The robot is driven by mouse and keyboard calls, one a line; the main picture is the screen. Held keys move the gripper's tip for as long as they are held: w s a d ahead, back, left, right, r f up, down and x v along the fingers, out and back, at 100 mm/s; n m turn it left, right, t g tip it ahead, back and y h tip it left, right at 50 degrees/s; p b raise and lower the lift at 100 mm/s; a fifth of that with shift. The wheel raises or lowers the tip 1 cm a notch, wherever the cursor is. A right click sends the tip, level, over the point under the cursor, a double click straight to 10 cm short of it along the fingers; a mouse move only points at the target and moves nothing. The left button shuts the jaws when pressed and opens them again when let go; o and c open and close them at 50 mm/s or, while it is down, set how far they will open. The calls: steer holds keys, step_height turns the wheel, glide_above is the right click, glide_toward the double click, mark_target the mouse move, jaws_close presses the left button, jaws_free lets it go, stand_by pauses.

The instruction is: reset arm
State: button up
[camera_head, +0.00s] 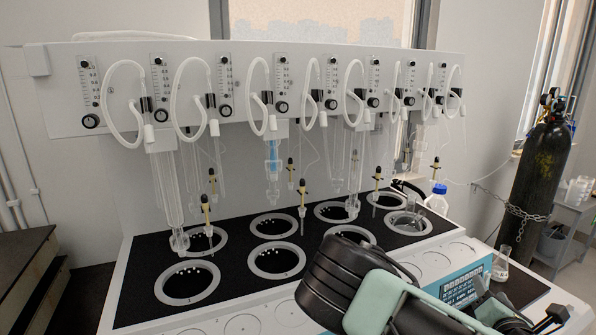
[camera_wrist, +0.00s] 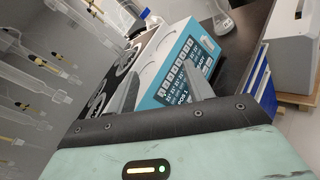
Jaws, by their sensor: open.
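My arm (camera_head: 370,285) reaches across the lower right of the head view, in front of the distiller. My gripper (camera_head: 525,322) is at the bottom right there, partly cut off by the frame edge. In the wrist view my gripper (camera_wrist: 158,90) shows two grey fingers spread apart with nothing between them. Beyond the fingers is the distiller's blue control panel (camera_wrist: 184,75), with buttons and a display. The panel also shows in the head view (camera_head: 462,286), partly hidden by my arm.
The distiller's black top (camera_head: 235,232) has several round wells, with glass tubes and white hoses above. A dark gas cylinder (camera_head: 543,170) is chained at the right wall.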

steer(key=s+a+f+m+g, duration=0.4)
steer(key=f+m+g, duration=0.25)
steer(key=m, duration=0.35)
steer(key=s+a+m+g+y, duration=0.2)
steer(key=a+m, duration=0.1)
steer(key=a, duration=0.4)
steer(key=s+a+m+g+y, duration=0.2)
steer(key=s+a+m+g, duration=0.1)
steer(key=a, duration=0.4)
steer(key=s+a+r+m+g+y, duration=0.2)
steer(key=s+a+r+g+y, duration=0.1)
steer(key=s+a+r, duration=0.6)
steer(key=s+r+g+h, duration=0.1)
steer(key=s+r, duration=0.6)
steer(key=r, duration=0.2)
steer(key=shift+s+a+r, duration=0.2)
steer(key=shift+s+a, duration=0.15)
steer(key=shift+a, duration=0.05)
